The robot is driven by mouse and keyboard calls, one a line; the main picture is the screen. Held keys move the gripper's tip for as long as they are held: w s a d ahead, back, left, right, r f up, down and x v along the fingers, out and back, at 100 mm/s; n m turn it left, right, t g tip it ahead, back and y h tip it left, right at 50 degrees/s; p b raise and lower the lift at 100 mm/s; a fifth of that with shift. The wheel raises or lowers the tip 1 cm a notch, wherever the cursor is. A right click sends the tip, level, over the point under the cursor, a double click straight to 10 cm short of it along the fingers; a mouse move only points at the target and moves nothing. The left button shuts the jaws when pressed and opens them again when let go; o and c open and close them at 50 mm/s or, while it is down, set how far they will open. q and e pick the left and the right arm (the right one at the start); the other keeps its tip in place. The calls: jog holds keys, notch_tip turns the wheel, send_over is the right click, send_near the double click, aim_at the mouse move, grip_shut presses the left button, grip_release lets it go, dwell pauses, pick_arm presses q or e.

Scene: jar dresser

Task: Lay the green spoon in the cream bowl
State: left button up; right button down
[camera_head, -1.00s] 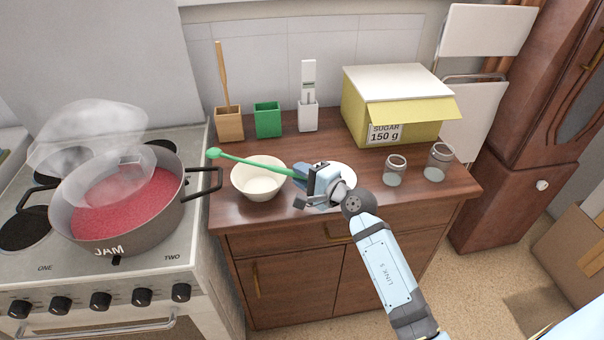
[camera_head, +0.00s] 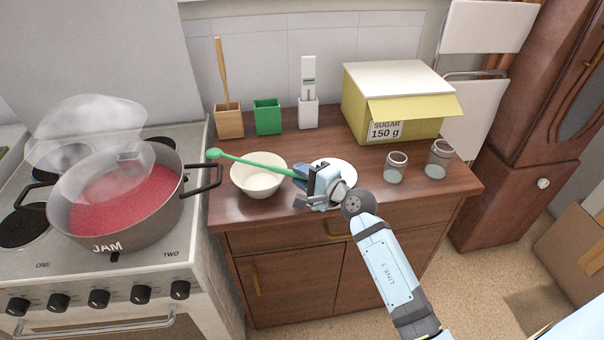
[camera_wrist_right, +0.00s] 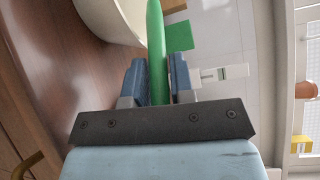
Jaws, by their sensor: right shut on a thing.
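The green spoon (camera_head: 250,162) is held by its handle end in my right gripper (camera_head: 303,180). It reaches left across the far part of the cream bowl (camera_head: 259,184), and its head is past the bowl's left side, near the pot handle. The bowl stands upright on the wooden dresser top and looks empty. In the right wrist view, the spoon handle (camera_wrist_right: 156,50) lies between the two blue fingers (camera_wrist_right: 157,82), and part of the bowl (camera_wrist_right: 112,18) shows at the top. I cannot tell whether the spoon touches the bowl's rim. My left gripper is not in view.
A white plate (camera_head: 345,168) lies partly behind my gripper. Two glass jars (camera_head: 395,170) and a yellow sugar box (camera_head: 400,110) stand to the right. Wooden, green (camera_head: 267,117) and white holders stand behind. A steaming jam pot (camera_head: 125,215) is on the stove at left.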

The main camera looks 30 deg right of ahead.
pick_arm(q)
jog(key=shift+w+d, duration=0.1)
pick_arm(e)
jog(key=shift+f, duration=0.25)
jog(key=c, duration=0.9)
grip_release()
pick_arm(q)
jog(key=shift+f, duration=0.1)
pick_arm(e)
jog(key=shift+s, duration=0.15)
pick_arm(q)
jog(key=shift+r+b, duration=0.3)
jog(key=shift+b, duration=0.15)
pick_arm(e)
jog(key=v, duration=1.3)
jog(key=shift+s, duration=0.3)
jog(key=shift+d+r, duration=0.1)
